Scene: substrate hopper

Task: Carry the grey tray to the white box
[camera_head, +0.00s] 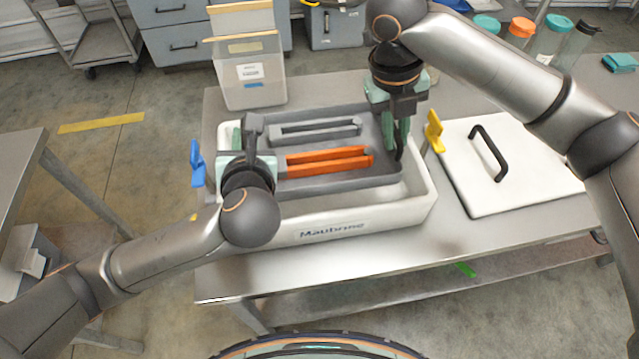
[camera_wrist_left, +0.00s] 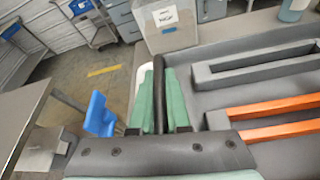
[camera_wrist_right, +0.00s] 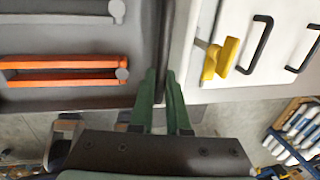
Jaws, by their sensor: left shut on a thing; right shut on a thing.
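The grey tray (camera_head: 385,180) lies level within the outline of the white box (camera_head: 405,212), which is marked "Maubrine" on its front. I cannot tell whether the tray touches the box floor. An orange-railed slot (camera_head: 330,162) and a grey one (camera_head: 318,130) are in the tray. My left gripper (camera_wrist_left: 160,95) is shut on the tray's left rim; its fingertips are mostly hidden in the head view. My right gripper (camera_head: 398,145) is shut on the tray's right rim; the right wrist view shows its fingers (camera_wrist_right: 162,90) around that rim.
A blue clip (camera_head: 197,165) stands at the box's left end and a yellow clip (camera_head: 433,132) at its right. A white lid (camera_head: 525,190) with a black handle lies to the right. A clear bin (camera_head: 250,90) stands behind left. The table's front strip (camera_head: 330,255) is bare.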

